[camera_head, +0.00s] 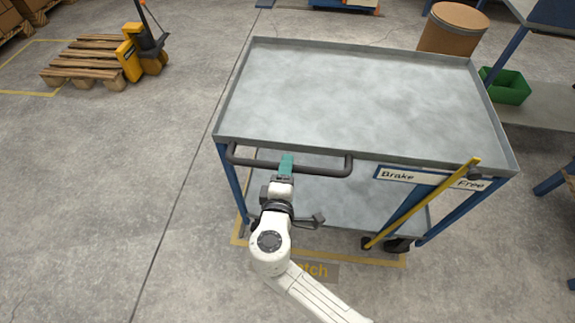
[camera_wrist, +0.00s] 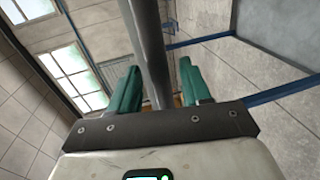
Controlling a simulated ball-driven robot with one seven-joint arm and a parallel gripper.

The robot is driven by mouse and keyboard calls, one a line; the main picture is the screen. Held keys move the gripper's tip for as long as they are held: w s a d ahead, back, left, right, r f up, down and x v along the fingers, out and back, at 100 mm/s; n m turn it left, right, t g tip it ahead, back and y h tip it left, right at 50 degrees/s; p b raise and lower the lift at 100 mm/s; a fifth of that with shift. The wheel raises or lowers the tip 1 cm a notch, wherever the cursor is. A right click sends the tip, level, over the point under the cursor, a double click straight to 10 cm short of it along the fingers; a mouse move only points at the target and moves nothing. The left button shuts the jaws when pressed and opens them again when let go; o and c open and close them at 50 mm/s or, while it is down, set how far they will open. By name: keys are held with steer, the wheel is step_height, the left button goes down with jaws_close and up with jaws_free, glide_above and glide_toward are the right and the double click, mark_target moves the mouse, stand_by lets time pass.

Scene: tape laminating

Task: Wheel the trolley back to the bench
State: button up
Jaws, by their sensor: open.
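The trolley (camera_head: 362,95) has a grey top tray, a lower shelf and blue legs. A dark bar handle (camera_head: 325,170) sits on its near side. My gripper (camera_head: 286,163) is at the left part of this handle. In the wrist view, the green fingers of my gripper (camera_wrist: 160,95) are apart, with the handle bar (camera_wrist: 148,45) running between them. Whether either finger touches the bar cannot be told. A yellow lever (camera_head: 424,203) slants up to the right, its top near the "Free" end of the brake label (camera_head: 398,175). Which bench is meant is unclear.
A blue-framed table (camera_head: 545,105) stands at the right with a green bin (camera_head: 508,86). A brown drum (camera_head: 452,30) stands behind the trolley. A yellow pallet jack (camera_head: 140,50) and wooden pallet (camera_head: 88,58) are at the far left. Floor left of the trolley is clear.

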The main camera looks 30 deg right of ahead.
steer(key=shift+x, duration=0.9)
jaws_close()
steer(key=shift+d, duration=0.1)
